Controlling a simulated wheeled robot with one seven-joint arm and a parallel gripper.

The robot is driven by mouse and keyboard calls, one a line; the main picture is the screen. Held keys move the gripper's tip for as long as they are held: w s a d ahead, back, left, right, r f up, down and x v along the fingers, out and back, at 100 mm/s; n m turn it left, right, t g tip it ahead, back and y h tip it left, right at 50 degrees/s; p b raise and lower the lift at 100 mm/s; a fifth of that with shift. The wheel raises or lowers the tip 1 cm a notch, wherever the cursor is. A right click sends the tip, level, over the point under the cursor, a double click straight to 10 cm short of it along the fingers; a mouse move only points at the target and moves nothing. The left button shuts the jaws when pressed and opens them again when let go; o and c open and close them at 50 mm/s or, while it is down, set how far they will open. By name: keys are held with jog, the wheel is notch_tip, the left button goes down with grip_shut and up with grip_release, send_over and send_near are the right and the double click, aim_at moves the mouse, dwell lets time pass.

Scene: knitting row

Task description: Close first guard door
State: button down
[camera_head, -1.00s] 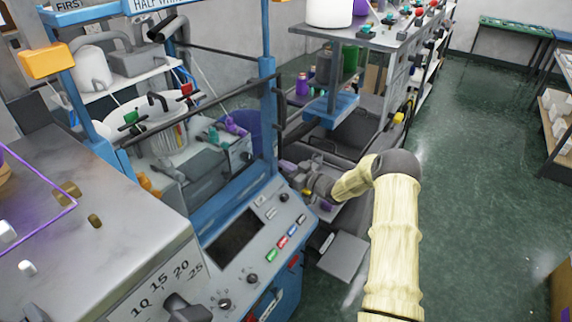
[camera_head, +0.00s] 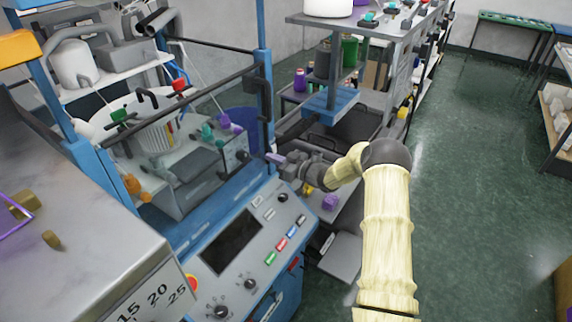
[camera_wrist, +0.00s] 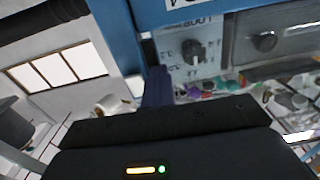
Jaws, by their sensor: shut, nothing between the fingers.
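The first guard door (camera_head: 190,104) is a clear panel with a dark top rail across the front of the blue-framed machine. Its dark upright handle (camera_head: 262,100) overlaps the right blue post (camera_head: 263,40) in the head view. The door looks nearly flush with the frame; I cannot tell whether it is fully shut. My gripper (camera_head: 274,157) is shut and empty, just below and right of the handle's lower end. I cannot tell whether it touches the door. In the wrist view its dark purple fingers (camera_wrist: 157,88) point at a blue post.
The control panel (camera_head: 245,235) with a dark screen and coloured buttons juts out below the door. A grey table (camera_head: 360,32) with shelves stands behind my arm. Green floor (camera_head: 480,180) is clear to the right.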

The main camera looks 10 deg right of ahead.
jog(key=shift+w+a+r, duration=0.15)
jog(key=shift+a+r, duration=0.25)
jog(key=shift+r, duration=0.1)
jog(key=f+b+v, duration=0.1)
jog(key=b+v, duration=0.4)
jog(key=v, duration=0.9)
jog(key=shift+s+d, duration=0.2)
jog(key=shift+s, duration=0.15)
jog(key=s+a+m+g+h, duration=0.2)
jog(key=s+m+g+h, duration=0.1)
jog(key=s, duration=0.7)
jog(key=s+a+m+g+h, duration=0.2)
jog(key=s+h, duration=0.3)
jog(key=s, duration=0.5)
jog(key=s+a+m+g+h, duration=0.2)
jog(key=s+m+g+h, duration=0.2)
jog(key=s, duration=0.6)
jog(key=shift+s+a+r+g+h, duration=0.3)
jog(key=shift+s+a+r+h, duration=0.1)
jog(key=shift+r+h, duration=0.15)
